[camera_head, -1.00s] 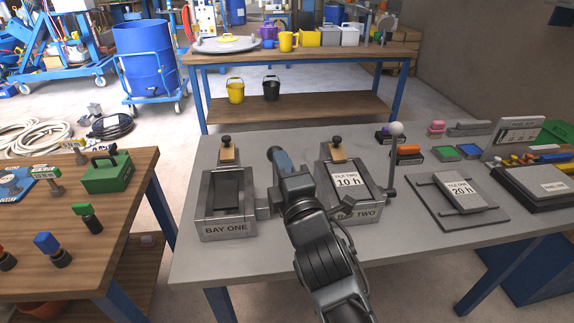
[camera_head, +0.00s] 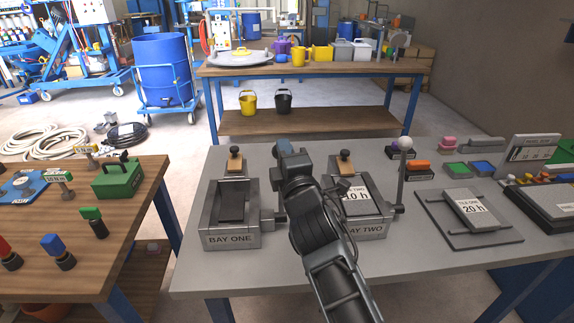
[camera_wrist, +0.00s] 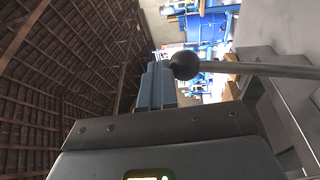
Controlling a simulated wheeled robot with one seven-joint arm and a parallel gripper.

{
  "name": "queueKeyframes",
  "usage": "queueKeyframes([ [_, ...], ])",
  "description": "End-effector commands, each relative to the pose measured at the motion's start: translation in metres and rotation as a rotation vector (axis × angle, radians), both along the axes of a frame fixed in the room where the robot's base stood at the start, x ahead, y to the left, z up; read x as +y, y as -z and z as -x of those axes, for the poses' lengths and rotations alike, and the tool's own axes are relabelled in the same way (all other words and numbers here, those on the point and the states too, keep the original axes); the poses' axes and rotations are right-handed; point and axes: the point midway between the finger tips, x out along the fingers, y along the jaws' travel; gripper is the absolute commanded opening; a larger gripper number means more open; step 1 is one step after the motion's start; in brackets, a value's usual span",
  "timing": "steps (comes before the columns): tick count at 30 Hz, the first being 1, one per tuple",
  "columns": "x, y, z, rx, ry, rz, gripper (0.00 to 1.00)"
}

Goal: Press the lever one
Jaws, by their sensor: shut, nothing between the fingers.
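Bay one (camera_head: 230,239) is a grey metal frame with a dark recess, at the left of the grey table. A pivot stub (camera_head: 268,218) sticks out of its right side. Its lever is not clear in the head view, where my arm covers that area. In the wrist view a round dark knob (camera_wrist: 184,65) on a rod (camera_wrist: 255,69) appears close beside my gripper's fingers (camera_wrist: 155,86); I cannot tell whether they touch. My gripper (camera_head: 284,147) is shut and empty, between the two bays toward their far side.
Bay two (camera_head: 372,229) holds a "10 h" tile (camera_head: 357,198), partly covered by my arm. An upright lever with a white ball (camera_head: 406,144) stands at its right. The "20 h" tile (camera_head: 472,208) lies farther right. A wooden table (camera_head: 125,220) is at left.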

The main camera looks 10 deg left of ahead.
Motion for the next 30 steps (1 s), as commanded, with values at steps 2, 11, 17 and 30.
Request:
queueKeyframes([
  [2, 0.002, 0.003, -0.009, -0.001, 0.001, 0.002, 0.00],
  [11, 0.007, 0.003, -0.025, 0.000, 0.000, 0.001, 0.00],
  [17, 0.008, 0.003, -0.027, 0.001, 0.000, 0.000, 0.00],
  [30, 0.008, 0.000, -0.026, 0.001, 0.000, 0.000, 0.00],
])
